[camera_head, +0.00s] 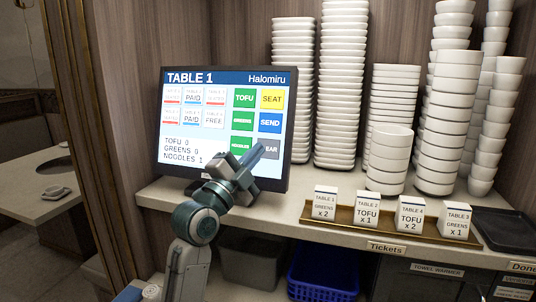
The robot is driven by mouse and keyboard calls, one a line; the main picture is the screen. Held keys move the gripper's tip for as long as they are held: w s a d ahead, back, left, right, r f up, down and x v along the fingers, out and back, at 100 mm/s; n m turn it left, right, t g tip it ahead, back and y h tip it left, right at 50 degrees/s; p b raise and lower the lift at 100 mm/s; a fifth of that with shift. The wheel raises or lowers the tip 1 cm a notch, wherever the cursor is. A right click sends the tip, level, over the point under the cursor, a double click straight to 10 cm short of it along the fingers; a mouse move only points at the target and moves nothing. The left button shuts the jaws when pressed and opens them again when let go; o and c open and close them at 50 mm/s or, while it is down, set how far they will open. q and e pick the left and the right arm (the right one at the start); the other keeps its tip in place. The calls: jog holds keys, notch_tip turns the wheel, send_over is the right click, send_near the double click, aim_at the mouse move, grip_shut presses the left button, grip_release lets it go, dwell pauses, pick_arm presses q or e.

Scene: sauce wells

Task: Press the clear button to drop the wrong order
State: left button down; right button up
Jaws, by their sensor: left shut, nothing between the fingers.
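The order screen (225,130) stands on the shelf and is headed TABLE 1, Halomiru. Its order lines read TOFU 0, GREENS 0, NOODLES 1. The grey clear button (272,148) is at the lower right of the screen; only "EAR" of its label shows, the rest is behind my gripper. My left gripper (257,152) is shut and empty, its tip in front of the clear button's left part. I cannot tell whether it touches the glass. The blue SEND button (270,122) is just above, and the green noodles button (240,144) is just left. My right gripper is not in view.
A wooden tray (340,227) with several order tickets (367,210) stands on the shelf right of the screen. Stacks of white bowls (390,150) and plates (292,80) stand behind. A blue basket (322,275) is below the shelf. A dark tray (505,230) lies at the far right.

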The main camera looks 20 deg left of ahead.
aim_at(272, 141)
pick_arm(q)
jog(key=w+b, duration=0.1)
jog(key=w, duration=0.1)
jog(key=w+f+b, duration=0.1)
jog(key=shift+w, duration=0.35)
jog(key=shift+d, duration=0.1)
dwell(0.3)
dwell(1.1)
jog(key=shift+f, duration=0.1)
jog(key=shift+w+f+b, duration=0.1)
jog(key=shift+w+b, duration=0.05)
jog(key=shift+b, duration=0.2)
jog(key=shift+w, duration=0.25)
